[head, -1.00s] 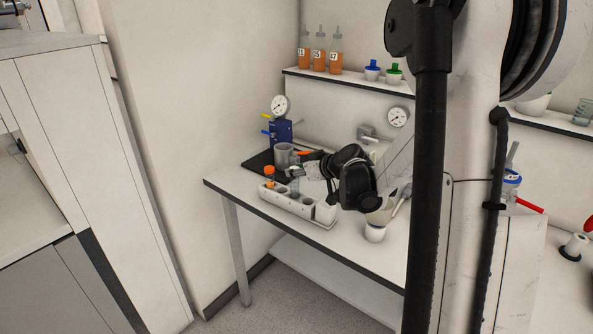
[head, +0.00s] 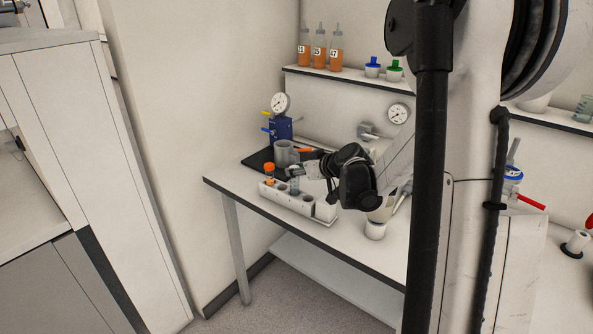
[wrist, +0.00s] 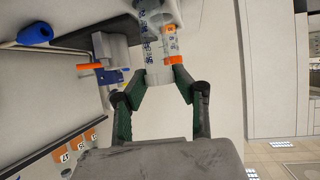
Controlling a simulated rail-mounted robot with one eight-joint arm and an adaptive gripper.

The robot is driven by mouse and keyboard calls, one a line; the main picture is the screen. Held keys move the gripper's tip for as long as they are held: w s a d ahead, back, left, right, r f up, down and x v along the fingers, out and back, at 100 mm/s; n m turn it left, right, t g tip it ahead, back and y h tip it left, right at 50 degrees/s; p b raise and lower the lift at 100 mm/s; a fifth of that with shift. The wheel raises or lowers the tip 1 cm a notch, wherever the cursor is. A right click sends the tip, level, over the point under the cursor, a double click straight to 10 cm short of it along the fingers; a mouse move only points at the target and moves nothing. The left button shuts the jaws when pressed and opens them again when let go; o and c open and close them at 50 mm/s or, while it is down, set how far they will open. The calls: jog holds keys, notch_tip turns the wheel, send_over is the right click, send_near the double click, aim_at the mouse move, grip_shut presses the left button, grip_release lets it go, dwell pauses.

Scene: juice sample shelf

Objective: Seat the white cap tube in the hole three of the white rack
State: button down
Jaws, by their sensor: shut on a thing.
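The white rack (head: 300,207) stands along the front of the bench in the head view. A tube with an orange cap (head: 269,168) stands upright at its left end. My gripper (head: 297,170) is over the rack, right of that tube, and shut on the white cap tube (head: 294,185), which hangs roughly upright. In the wrist view my gripper (wrist: 158,80) has its green fingers closed around the capped end of the clear, blue-marked white cap tube (wrist: 151,45). The orange-capped tube (wrist: 171,42) is close beside it. I cannot tell whether the held tube's lower end is inside a hole.
A white cup (head: 375,230) is to the right. Orange bottles (head: 319,53) stand on the shelf above. The bench front left of the rack is clear.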

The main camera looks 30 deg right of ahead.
jog(key=shift+f+b, duration=1.05)
jog(key=shift+f, duration=0.1)
dwell(0.3)
jog(key=c, duration=1.3)
grip_release()
jog(key=shift+r, duration=0.1)
jog(key=v, duration=1.2)
jog(key=s+a+r+m+g, duration=0.15)
jog(key=s+a, duration=0.25)
jog(key=a, duration=0.4)
jog(key=s+a+n+g, duration=0.1)
jog(key=s+a+g, duration=0.1)
jog(key=s+a, duration=0.45)
jog(key=s+a+h, duration=0.1)
jog(key=s+a, duration=0.1)
jog(key=s, duration=0.2)
jog(key=s+a+m+h, duration=0.1)
jog(key=s+a, duration=0.2)
jog(key=s, duration=0.1)
jog(key=s+a+f+m+g, duration=0.1)
jog(key=s+a, duration=0.2)
jog(key=s, duration=0.1)
jog(key=shift+a+h, duration=0.2)
jog(key=shift+h, duration=0.2)
